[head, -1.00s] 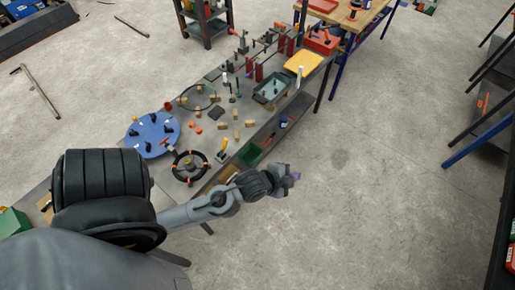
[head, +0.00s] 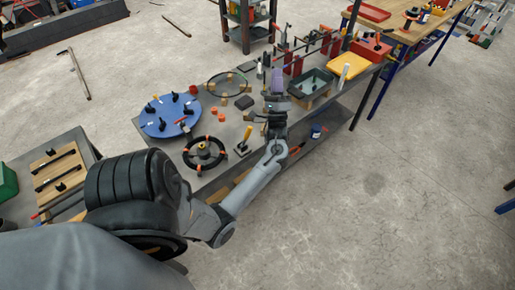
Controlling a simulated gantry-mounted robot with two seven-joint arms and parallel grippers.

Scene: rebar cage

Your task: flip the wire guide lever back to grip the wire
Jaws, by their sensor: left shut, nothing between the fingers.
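My left gripper (head: 277,76) is shut and empty. It is over the middle of the long grey workbench, pointing away toward the bench's far end. I cannot tell whether it touches anything. The wire guide and its lever are too small to single out; the gripper and wrist hide part of the bench there. A yellow-handled lever fixture (head: 244,141) stands upright at the bench's near edge, left of my wrist. My right gripper is not in view.
A blue disc with black clamps (head: 169,117) and a black handwheel (head: 204,154) lie left of the arm. A green-grey tray (head: 311,84), a yellow tray (head: 347,65) and red uprights (head: 297,64) stand beyond and right. Open floor (head: 400,170) lies to the right.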

